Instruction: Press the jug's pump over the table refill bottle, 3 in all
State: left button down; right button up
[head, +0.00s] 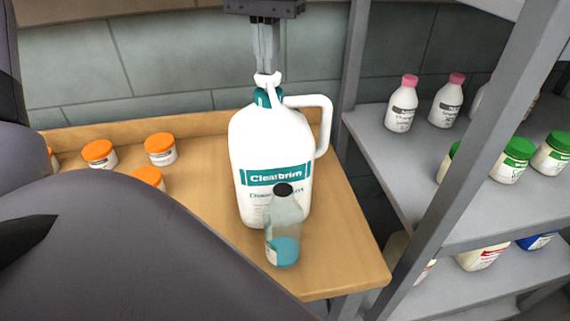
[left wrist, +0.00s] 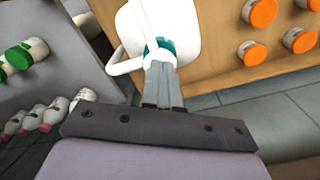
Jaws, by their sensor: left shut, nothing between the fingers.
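The white jug (head: 250,143) with a teal label stands upright on the wooden table (head: 345,255), its handle to the right. Its white pump head (head: 267,80) sits on a teal collar (head: 262,99); the pump also shows in the left wrist view (left wrist: 148,22). The clear refill bottle (head: 284,222), dark-capped, stands in front of the jug with blue liquid in its lower part. My left gripper (head: 266,68) is shut and empty, fingers pointing down right at the pump's top. I cannot tell if they touch it. It also shows in the left wrist view (left wrist: 160,68). My right gripper is not in view.
Several orange-lidded jars (head: 161,149) stand on the table left of the jug. A grey metal shelf (head: 385,165) on the right holds pink-capped bottles (head: 402,104) and green-lidded jars (head: 512,160). Its upright post stands near the table's right side. A tiled wall is behind.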

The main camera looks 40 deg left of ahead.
pick_arm(q)
jog(key=shift+r+p, duration=0.7)
jog(key=shift+p, duration=0.1)
jog(key=shift+r+p, duration=0.55)
jog(key=shift+r, duration=0.25)
jog(key=shift+f, duration=0.2)
jog(key=shift+f+b, duration=1)
jog(key=shift+f, duration=0.55)
jog(key=shift+s, duration=0.1)
jog(key=shift+r+p, duration=0.95)
jog(key=shift+p, duration=0.1)
jog(key=shift+r, duration=0.75)
